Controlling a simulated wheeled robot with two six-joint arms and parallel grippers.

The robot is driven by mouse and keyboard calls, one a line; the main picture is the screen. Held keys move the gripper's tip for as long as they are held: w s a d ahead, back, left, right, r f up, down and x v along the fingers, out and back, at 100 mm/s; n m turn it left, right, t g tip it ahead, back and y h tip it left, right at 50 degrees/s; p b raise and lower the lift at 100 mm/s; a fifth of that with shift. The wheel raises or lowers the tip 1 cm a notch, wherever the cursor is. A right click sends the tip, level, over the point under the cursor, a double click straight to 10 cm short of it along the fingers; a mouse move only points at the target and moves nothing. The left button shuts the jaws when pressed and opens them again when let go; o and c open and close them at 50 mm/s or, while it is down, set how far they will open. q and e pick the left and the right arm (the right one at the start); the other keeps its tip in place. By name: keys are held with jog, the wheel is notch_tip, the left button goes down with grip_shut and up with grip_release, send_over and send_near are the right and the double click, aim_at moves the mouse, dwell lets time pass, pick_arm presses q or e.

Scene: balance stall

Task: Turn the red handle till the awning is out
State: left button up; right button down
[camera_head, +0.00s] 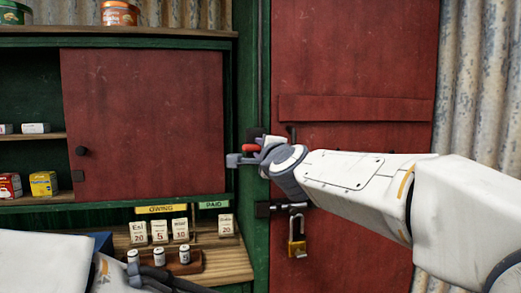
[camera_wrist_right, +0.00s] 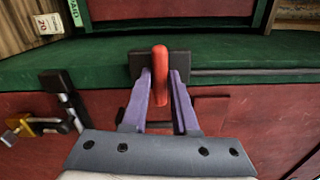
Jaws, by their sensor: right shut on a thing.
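The red handle (camera_head: 251,148) is on a dark mount on the green post, beside the red door. It also shows in the right wrist view (camera_wrist_right: 160,75), in front of a dark block. My right gripper (camera_head: 250,156) reaches in from the right and is shut on the red handle, with one purple finger on each side of it in the right wrist view (camera_wrist_right: 160,100). My left gripper (camera_head: 150,280) is low at the left, in front of the counter; its fingertips are not clear. I do not see the awning in these views.
A brass padlock (camera_head: 297,246) hangs from the door bolt below my right arm. A red sliding panel (camera_head: 145,120) with a dark knob covers part of the shelves. Cards and small white cylinders in a wooden holder (camera_head: 185,268) stand on the counter.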

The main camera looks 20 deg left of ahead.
dwell(0.7)
jog(key=c, duration=0.8)
grip_release()
jog(key=shift+o, duration=0.2)
jog(key=b+v, duration=0.1)
jog(key=v, duration=0.9)
jog(key=shift+d, duration=0.25)
jog(key=shift+s+f, duration=0.1)
jog(key=shift+s, duration=0.05)
